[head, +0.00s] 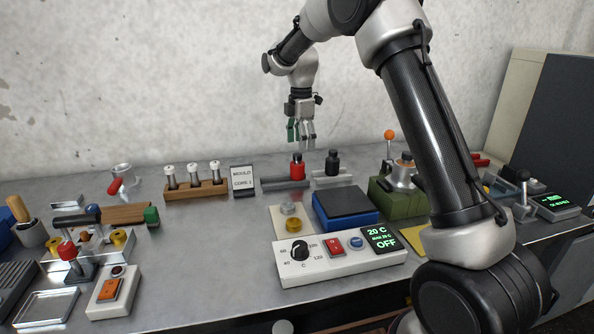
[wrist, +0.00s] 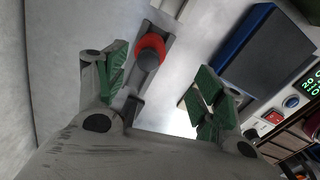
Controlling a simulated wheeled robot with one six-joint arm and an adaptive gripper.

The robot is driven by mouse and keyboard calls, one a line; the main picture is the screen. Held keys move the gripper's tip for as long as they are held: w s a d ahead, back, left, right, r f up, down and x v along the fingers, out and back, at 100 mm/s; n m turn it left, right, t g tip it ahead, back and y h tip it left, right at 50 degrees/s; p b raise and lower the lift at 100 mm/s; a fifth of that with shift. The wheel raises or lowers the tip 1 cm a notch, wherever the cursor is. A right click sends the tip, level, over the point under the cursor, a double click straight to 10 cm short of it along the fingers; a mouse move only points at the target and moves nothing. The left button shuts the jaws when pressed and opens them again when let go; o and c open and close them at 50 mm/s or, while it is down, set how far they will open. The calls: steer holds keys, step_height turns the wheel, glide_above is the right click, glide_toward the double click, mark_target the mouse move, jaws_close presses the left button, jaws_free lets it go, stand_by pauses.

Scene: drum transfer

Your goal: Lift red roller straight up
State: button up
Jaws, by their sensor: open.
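The red roller (head: 297,170) with a dark knob on top stands upright on a grey holder (head: 277,184) near the back of the bench. It also shows in the wrist view (wrist: 157,42), from above, ahead of the fingers and nearer the left one. My gripper (head: 302,143) hangs fingers down above the roller in the head view, with green pads. In the wrist view my gripper (wrist: 163,92) is open, with nothing between its fingertips. The roller and fingers appear apart, though the exact height between them is hard to judge.
A black roller (head: 333,162) stands on another holder just right. A sign (head: 242,180) and a wooden rack (head: 196,190) with white-topped pegs stand to the left. A blue box (head: 345,207) and a control panel (head: 340,258) are in front. A green block (head: 397,202) sits to the right.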

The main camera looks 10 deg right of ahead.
mark_target(297, 163)
steer(key=shift+n, duration=0.4)
steer(key=f, duration=0.3)
steer(key=w+a+f, duration=0.1)
steer(key=shift+w+f, duration=0.1)
steer(key=shift+f, duration=0.1)
steer(key=f, duration=0.5)
steer(key=shift+w+d+f, duration=0.1)
steer(key=shift+w+d, duration=0.05)
steer(key=shift+w, duration=0.05)
steer(key=c, duration=1.4)
